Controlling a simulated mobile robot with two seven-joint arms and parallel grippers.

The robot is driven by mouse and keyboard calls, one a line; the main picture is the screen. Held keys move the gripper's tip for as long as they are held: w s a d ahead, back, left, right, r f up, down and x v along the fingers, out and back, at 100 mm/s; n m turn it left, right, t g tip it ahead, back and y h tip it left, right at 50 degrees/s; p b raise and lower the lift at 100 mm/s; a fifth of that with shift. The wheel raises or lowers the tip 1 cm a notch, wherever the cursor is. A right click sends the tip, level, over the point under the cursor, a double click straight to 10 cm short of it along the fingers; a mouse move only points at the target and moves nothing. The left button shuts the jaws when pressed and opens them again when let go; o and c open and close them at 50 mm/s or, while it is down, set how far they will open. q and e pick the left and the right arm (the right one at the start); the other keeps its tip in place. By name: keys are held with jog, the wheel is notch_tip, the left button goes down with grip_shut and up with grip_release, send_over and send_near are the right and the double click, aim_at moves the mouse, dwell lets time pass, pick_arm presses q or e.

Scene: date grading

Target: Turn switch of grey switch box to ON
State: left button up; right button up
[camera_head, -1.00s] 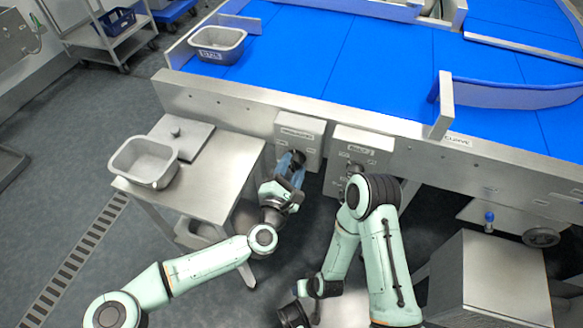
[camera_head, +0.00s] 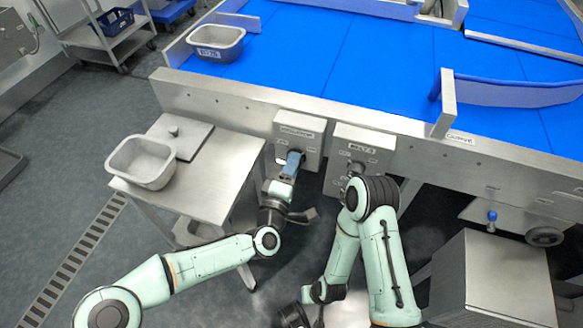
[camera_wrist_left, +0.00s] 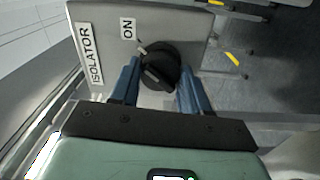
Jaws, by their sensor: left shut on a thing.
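The grey switch box (camera_head: 301,128) is fixed to the front of the conveyor frame. In the left wrist view the box face (camera_wrist_left: 185,22) carries an ISOLATOR label (camera_wrist_left: 88,55) and an ON label (camera_wrist_left: 128,28). Its black rotary switch (camera_wrist_left: 160,66) sits between the two blue fingers of my left gripper (camera_wrist_left: 156,88), which is shut on it. In the head view my left gripper (camera_head: 291,163) reaches the lower part of the box, and its fingers hide the switch. My right gripper's fingers are out of view.
A second grey box (camera_head: 357,150) with a knob stands just right of the switch box, close to my right arm. A steel table (camera_head: 215,180) at left holds a grey tub (camera_head: 142,162). Another tub (camera_head: 216,44) stands on the blue belt (camera_head: 330,50).

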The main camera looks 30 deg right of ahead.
pick_arm(q)
jog(key=shift+m, duration=0.5)
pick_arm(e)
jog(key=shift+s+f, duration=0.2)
pick_arm(q)
jog(key=o, duration=1.1)
jog(key=shift+c, duration=0.2)
jog(key=p+v, duration=0.2)
jog(key=v, duration=1.1)
jog(key=shift+s+a, duration=0.15)
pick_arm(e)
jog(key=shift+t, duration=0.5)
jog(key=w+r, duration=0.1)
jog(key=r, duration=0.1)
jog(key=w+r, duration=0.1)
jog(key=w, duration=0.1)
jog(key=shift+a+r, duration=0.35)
